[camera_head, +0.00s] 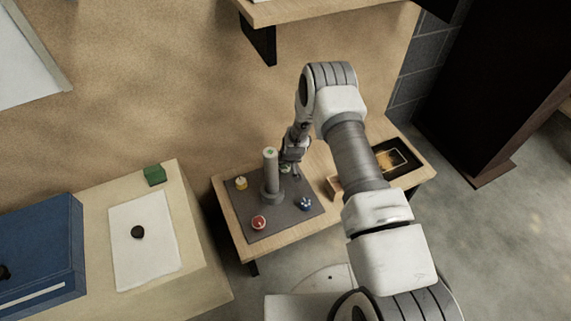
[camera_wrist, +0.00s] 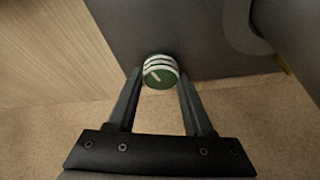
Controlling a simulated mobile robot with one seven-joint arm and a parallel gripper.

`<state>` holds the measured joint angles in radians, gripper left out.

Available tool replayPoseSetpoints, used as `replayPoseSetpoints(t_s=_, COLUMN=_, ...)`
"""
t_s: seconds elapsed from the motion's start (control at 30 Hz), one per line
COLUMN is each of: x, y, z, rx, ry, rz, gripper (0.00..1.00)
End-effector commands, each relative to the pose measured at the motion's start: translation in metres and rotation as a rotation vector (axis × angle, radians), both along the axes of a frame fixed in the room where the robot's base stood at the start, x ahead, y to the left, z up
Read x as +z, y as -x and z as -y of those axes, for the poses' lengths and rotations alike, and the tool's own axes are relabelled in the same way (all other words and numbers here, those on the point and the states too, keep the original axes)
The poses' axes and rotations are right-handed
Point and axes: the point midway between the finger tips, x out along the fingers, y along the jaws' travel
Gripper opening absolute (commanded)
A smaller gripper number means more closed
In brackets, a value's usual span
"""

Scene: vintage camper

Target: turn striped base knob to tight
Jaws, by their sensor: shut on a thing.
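The striped base knob (camera_wrist: 160,70) is green with white bands around its side and a pale line on its green face. It sits on a dark grey plate (camera_wrist: 185,30). My gripper (camera_wrist: 159,80) is shut on the knob, with one finger on each side of it in the wrist view. In the head view my gripper (camera_head: 290,158) reaches down to the plate's back right, and the knob (camera_head: 286,169) is small and partly hidden there. I cannot tell the tight mark from these frames.
A grey post (camera_head: 270,173) with a green top stands just left of my gripper. A yellow knob (camera_head: 241,183), a red knob (camera_head: 259,222) and a blue knob (camera_head: 305,204) are on the plate. A black tray (camera_head: 412,157) lies at the right of the wooden table.

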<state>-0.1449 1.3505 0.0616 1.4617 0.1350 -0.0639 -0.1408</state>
Motion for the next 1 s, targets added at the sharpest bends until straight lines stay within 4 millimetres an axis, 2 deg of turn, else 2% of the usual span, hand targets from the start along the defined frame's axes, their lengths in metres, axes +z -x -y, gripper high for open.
replayPoseSetpoints(t_s=0.6, x=-0.0006, y=0.0007, z=0.0000, rx=-0.056, ry=0.000, rz=-0.002, gripper=0.00)
replayPoseSetpoints(t_s=0.63, x=-0.0007, y=0.0008, z=0.0000, rx=-0.056, ry=0.000, rz=-0.002, gripper=0.54)
replayPoseSetpoints(t_s=0.77, x=-0.0006, y=0.0006, z=0.0000, rx=-0.055, ry=0.000, rz=-0.002, gripper=0.78)
replayPoseSetpoints(t_s=0.8, x=-0.0005, y=0.0007, z=-0.0001, rx=-0.055, ry=0.000, rz=-0.002, gripper=0.81)
replayPoseSetpoints(t_s=1.0, x=-0.0002, y=0.0003, z=-0.0001, rx=-0.054, ry=0.000, rz=-0.001, gripper=0.81)
